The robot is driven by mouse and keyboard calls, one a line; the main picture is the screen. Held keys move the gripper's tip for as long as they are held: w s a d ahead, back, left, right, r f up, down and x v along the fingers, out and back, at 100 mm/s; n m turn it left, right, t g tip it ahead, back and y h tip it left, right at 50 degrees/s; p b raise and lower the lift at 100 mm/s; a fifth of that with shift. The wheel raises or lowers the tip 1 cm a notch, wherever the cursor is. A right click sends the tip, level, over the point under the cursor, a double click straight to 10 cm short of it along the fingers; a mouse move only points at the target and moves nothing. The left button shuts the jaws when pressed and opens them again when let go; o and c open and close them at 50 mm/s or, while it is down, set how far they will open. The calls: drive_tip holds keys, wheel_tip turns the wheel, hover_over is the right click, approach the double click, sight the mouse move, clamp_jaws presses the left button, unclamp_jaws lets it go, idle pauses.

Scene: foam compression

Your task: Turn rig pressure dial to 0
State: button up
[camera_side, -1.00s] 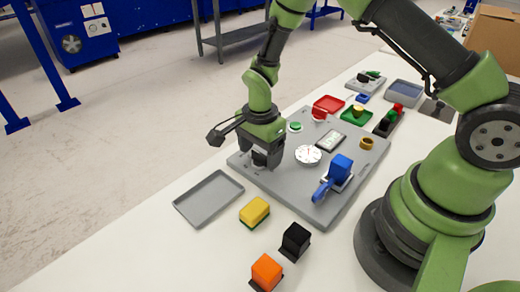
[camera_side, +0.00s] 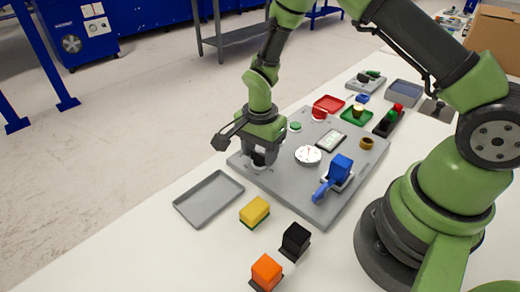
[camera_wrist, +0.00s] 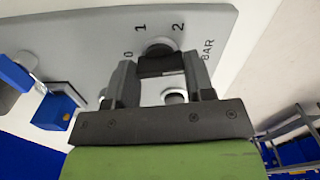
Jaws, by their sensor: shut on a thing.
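The rig pressure dial is a black knob (camera_wrist: 160,64) on the grey rig panel (camera_wrist: 80,38). The printed marks 0, 1, 2 and BAR surround it in the wrist view. In the side view the knob (camera_side: 259,160) shows low between my fingers at the panel's left end. My gripper (camera_wrist: 161,70) is shut on the knob, with one finger on each side of it. The 0 mark lies beside the left finger, the 1 mark above the knob and the 2 mark to the upper right. I cannot tell which mark the knob points to.
The panel also carries a white gauge (camera_side: 308,155), a blue clamp (camera_side: 340,168) and a green button (camera_side: 295,126). A grey tray (camera_side: 209,198), a yellow block (camera_side: 254,211), a black block (camera_side: 296,238) and an orange block (camera_side: 266,270) lie in front.

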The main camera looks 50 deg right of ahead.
drive_tip(key=n, duration=1.3)
drive_tip(key=shift+n, duration=0.3)
drive_tip(key=n, duration=1.2)
drive_tip(key=shift+n, duration=0.3)
drive_tip(key=n, duration=0.4)
drive_tip(key=shift+n, duration=2)
